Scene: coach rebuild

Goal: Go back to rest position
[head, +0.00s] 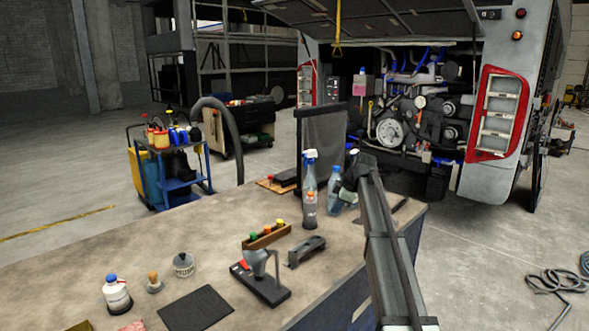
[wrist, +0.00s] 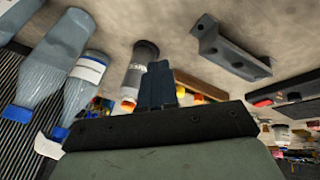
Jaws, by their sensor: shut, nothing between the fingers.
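My gripper (head: 347,192) is above the far right part of the workbench (head: 215,220) in the head view, beside the bottles. In the wrist view its dark fingers (wrist: 158,72) are together with nothing between them. A clear bottle with a blue cap (head: 335,190) stands just left of the gripper, and a spray bottle (head: 310,197) stands further left. Both show at the left of the wrist view, the capped bottle (wrist: 62,45) and the spray bottle (wrist: 83,80). My arm runs from the lower right up to the gripper. The fingertips are partly hard to make out in the head view.
A grey bracket (head: 306,250), a wooden rack with coloured tops (head: 267,236) and a black-based stand (head: 262,287) are on the bench. A white bottle (head: 117,295), a tin (head: 184,265) and a dark mat (head: 196,309) lie nearer. A dark upright panel (head: 325,138) stands behind the bottles.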

